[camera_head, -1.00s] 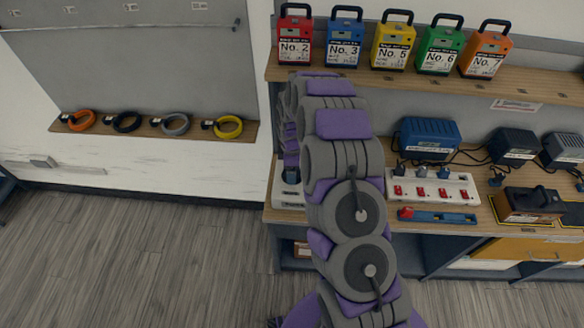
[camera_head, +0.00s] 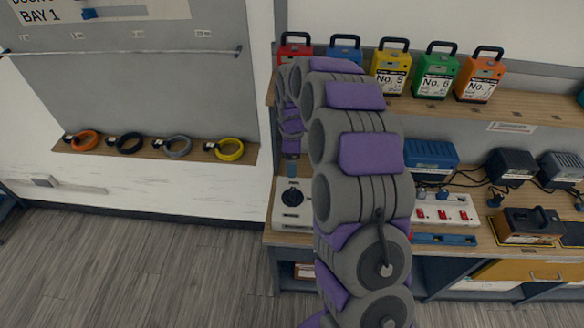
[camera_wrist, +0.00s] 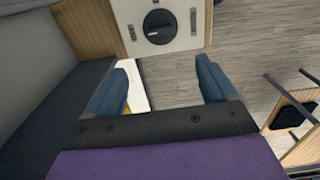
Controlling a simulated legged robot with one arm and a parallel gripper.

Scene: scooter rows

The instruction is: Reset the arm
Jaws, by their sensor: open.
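My gripper (camera_wrist: 165,85) shows in the wrist view with its two blue fingers wide apart and nothing between them. In the head view my grey and purple arm rises through the middle, bends over at the shelf and comes down behind itself, so the gripper is mostly hidden there. A white panel with a black round knob (camera_wrist: 158,27) lies beyond the fingertips in the wrist view, apart from them. The same panel (camera_head: 291,212) sits on the bench's left end in the head view.
Coloured battery packs with handles stand on the upper shelf (camera_head: 520,107). The bench holds a power strip (camera_head: 452,214), chargers and a black-topped device (camera_head: 530,226). Coiled cables, one yellow (camera_head: 229,149), lie on a wall ledge at left. The grey floor (camera_head: 130,265) at left is clear.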

